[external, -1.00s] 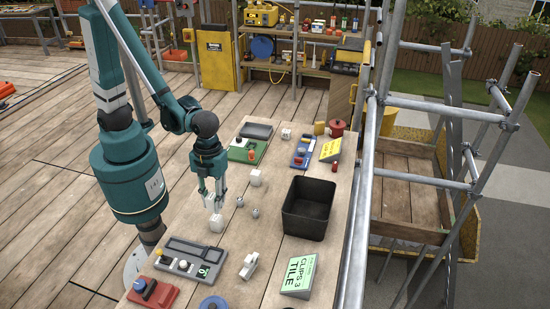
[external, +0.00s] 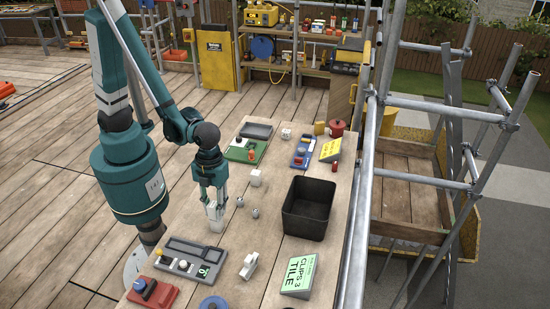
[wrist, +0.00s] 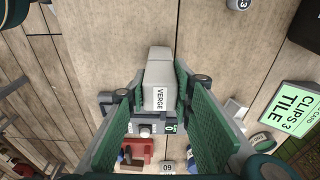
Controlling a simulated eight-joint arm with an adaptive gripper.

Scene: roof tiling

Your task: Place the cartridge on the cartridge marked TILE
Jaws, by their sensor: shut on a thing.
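My gripper (external: 213,190) points down over the middle of the table, its fingers shut on a white cartridge (external: 211,210). In the wrist view the gripper (wrist: 160,108) has a pale block marked VERGE (wrist: 160,97) between its fingers. Another white cartridge (external: 216,225) shows directly below the held one in the external view, upright on the table. The two look lined up and very close; I cannot tell if they touch. No TILE mark is readable on a cartridge; the lower one's label is hidden or too small.
A green card reading CLIPS 3 TILE (external: 299,272) stands right of a white clip-like part (external: 249,265). A black bin (external: 309,207) is to the right. A grey panel (external: 190,259) lies in front.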

